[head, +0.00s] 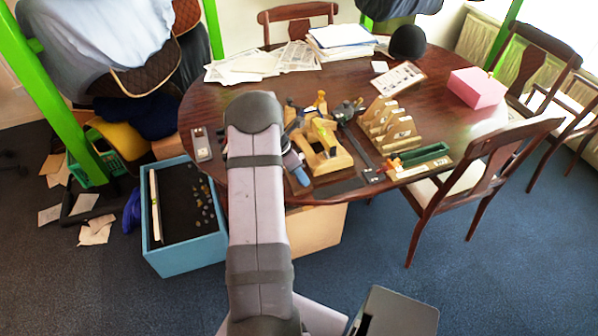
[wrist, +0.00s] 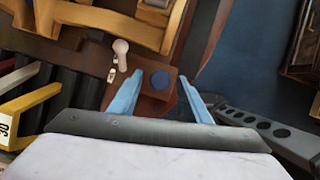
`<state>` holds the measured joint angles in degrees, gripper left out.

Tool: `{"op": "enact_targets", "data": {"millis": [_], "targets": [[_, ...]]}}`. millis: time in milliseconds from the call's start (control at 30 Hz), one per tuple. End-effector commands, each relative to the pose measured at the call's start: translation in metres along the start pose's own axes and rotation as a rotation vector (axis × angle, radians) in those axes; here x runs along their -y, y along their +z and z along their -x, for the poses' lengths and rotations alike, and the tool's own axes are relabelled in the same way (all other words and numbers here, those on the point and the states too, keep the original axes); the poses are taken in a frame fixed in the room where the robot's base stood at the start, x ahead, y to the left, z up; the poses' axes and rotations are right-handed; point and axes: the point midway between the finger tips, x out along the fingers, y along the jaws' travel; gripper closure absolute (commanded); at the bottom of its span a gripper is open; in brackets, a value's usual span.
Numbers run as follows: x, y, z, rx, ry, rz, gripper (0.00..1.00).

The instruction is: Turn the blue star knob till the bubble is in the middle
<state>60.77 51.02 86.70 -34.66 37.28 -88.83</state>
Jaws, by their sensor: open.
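No bubble can be made out. In the head view, my arm hides the knob.
A wooden stand (head: 323,158) and an upright slotted wooden rack (head: 389,126) stand on the round table (head: 455,125). A grey bar with holes (wrist: 268,128) lies right of my fingers. A blue bin (head: 186,255) stands on the floor. A pink box (head: 477,88) is farther right.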

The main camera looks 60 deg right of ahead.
Motion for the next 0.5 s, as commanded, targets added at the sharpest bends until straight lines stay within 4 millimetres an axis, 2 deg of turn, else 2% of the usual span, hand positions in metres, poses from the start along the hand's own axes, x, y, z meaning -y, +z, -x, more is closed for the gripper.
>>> {"op": "enact_targets", "data": {"millis": [300,333,500], "targets": [[0.0001,0.0002,-0.0032,0.0,0.0,-0.001,0.56],[0.0001,0.0001,-0.0031,0.0,0.0,-0.001,0.59],[0.0002,0.0001,-0.003,0.0,0.0,-0.001,0.96]]}}
